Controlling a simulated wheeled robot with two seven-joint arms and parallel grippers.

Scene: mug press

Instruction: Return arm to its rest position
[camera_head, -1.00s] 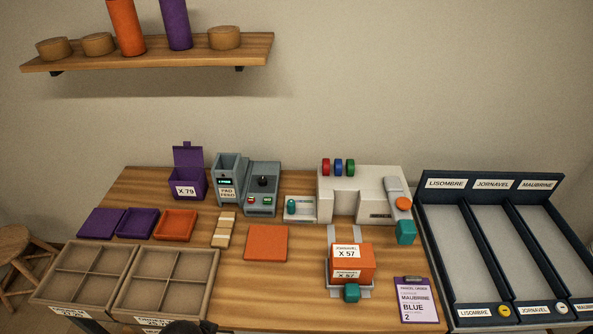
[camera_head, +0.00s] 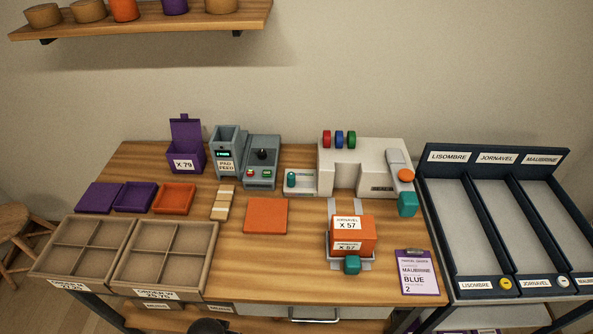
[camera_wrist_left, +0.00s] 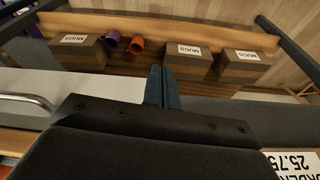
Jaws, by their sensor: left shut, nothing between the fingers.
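My left gripper (camera_wrist_left: 161,88) shows in the left wrist view with its two blue-grey fingers shut together and nothing between them. Beyond the fingertips is a low wooden shelf (camera_wrist_left: 140,60) with brown boxes labelled MUGS (camera_wrist_left: 80,52), a purple mug (camera_wrist_left: 112,40) and an orange mug (camera_wrist_left: 136,45). The fingers overlap the shelf in the picture; I cannot tell any contact. In the head view neither gripper can be made out; only a dark rounded part shows at the bottom edge. My right gripper is in neither view.
The wooden table (camera_head: 290,270) holds divided trays (camera_head: 165,255), a white press (camera_head: 365,165), an orange box marked X 57 (camera_head: 352,235) and a purple order card (camera_head: 415,272). A dark sorting rack (camera_head: 505,220) stands on the right. The table's front middle is bare.

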